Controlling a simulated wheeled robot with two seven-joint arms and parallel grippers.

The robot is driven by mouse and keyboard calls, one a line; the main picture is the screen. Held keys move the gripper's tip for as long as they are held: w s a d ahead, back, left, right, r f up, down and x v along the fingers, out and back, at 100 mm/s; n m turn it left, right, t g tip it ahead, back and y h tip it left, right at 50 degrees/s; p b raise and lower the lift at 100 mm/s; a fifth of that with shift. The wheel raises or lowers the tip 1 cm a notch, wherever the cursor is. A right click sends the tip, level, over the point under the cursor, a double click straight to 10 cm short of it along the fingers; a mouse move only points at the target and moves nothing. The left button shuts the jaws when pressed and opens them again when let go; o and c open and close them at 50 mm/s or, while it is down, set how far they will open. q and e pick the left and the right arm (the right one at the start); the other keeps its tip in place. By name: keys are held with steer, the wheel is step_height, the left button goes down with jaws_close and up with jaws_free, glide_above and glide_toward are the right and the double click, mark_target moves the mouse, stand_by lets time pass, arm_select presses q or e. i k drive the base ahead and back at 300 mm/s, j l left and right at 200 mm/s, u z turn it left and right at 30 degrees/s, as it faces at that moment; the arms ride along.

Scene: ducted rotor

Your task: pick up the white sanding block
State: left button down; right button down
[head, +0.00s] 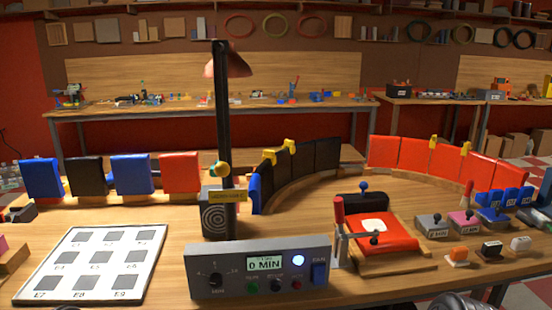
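The white sanding block (520,243) lies on the wooden bench near its front right edge, in the head view. It is small, with a pale top, and nothing covers it. It is the rightmost of a short row, beside a black-topped block (490,250) and an orange-topped block (458,256). I cannot make out either of my grippers in this view. No gripper is seen at the white block.
A red padded fixture (385,236) with a lever stands left of the row. Small grey, pink and blue boxes with knobs (462,222) stand close behind it. A control box (262,270) and a white marked board (92,264) occupy the front middle and left.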

mark_target(519, 247)
steer(key=z, duration=1.6)
